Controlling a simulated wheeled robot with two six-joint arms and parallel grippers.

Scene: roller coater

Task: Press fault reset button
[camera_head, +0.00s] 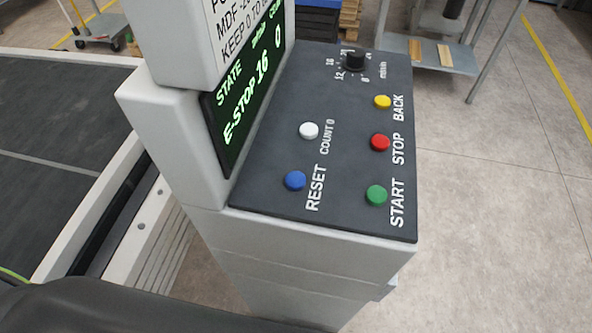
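The blue button (295,181) labelled RESET sits at the near left of the dark control panel (340,215). The label lies just right of it. The green START button (376,195) is to its right, and the white COUNT 0 button (309,130) is beyond it. A display (247,95) left of the buttons reads STATE E-STOP, with 16 and 0 beside it in green. Neither gripper shows in the head view, so I cannot see whether they are open or shut. Nothing covers the blue button.
The red STOP button (380,142), yellow BACK button (383,101) and black dial (355,61) share the panel. A conveyor bed (50,120) lies left. A metal table (436,55) with wooden pieces stands at the back right. The floor (490,220) right of the panel is clear.

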